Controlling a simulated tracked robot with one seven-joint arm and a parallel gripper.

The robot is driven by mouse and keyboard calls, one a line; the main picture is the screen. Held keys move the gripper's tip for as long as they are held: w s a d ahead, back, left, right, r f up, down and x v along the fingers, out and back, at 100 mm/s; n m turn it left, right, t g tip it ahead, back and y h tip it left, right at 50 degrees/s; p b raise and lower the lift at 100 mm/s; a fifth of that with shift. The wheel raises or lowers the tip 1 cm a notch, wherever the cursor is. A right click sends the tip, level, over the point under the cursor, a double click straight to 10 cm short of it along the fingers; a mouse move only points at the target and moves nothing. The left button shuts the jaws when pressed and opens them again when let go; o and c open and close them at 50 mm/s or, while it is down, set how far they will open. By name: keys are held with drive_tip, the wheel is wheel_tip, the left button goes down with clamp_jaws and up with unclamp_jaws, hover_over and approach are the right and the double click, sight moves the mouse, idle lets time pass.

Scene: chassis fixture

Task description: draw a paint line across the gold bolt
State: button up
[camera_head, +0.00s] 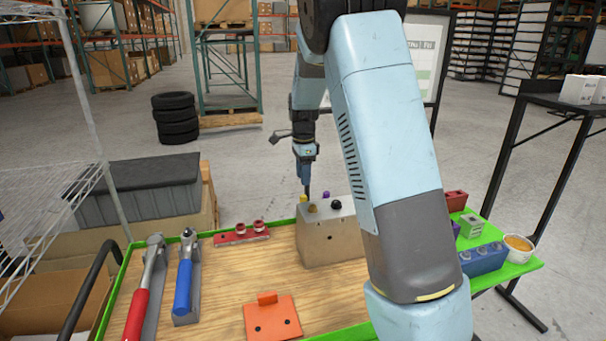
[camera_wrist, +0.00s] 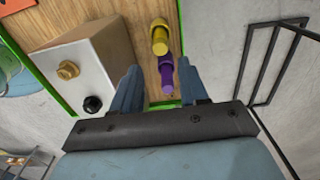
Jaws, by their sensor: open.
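The gold bolt (camera_wrist: 68,70) stands on one face of a grey-beige block, beside a black bolt (camera_wrist: 92,104). In the head view the gold bolt (camera_head: 312,208) sits on top of the block (camera_head: 331,243). A yellow cylindrical piece (camera_wrist: 160,38) and a purple cylindrical piece (camera_wrist: 166,74), marker-like, stand beside the block; their tops also show behind it in the head view, yellow (camera_head: 303,199) and purple (camera_head: 326,195). My gripper (camera_wrist: 158,66) is open, its fingers on either side of the purple piece. Contact cannot be seen. In the head view my gripper (camera_head: 306,188) is above the block's back edge.
My arm hides part of the table.

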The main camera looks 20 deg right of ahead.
sight(303, 196)
drive_tip(key=shift+f, duration=5.05)
clamp_jaws()
drive_tip(key=shift+r, duration=3.8)
